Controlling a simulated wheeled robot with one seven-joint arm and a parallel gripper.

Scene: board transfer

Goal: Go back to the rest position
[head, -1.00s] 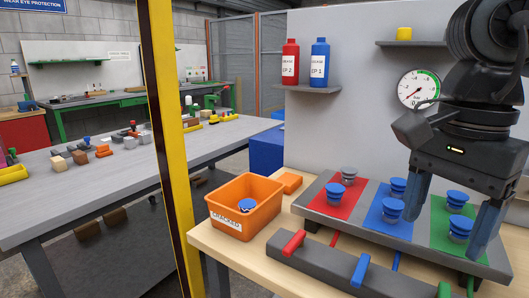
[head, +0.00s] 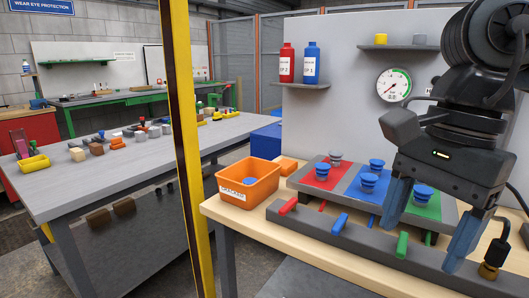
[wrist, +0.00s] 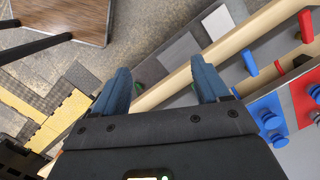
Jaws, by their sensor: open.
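My gripper (head: 426,232) is open and empty in the head view, in front of the board's right part and above the table's front edge. In the wrist view, my gripper (wrist: 160,78) shows two blue fingers spread apart with nothing between them. The grey board (head: 307,188) has red, blue and green fields. Blue-topped pieces stand on them, such as one on the red field (head: 322,171) and one on the blue field (head: 369,183). My gripper partly hides the green field (head: 432,209).
An orange bin (head: 247,197) with something blue inside stands left of the board. A dark bar (head: 370,235) with red, blue and green levers lies in front. A yellow post (head: 188,150) stands at left. A grey workbench (head: 100,180) with loose parts is beyond. Floor shows between them.

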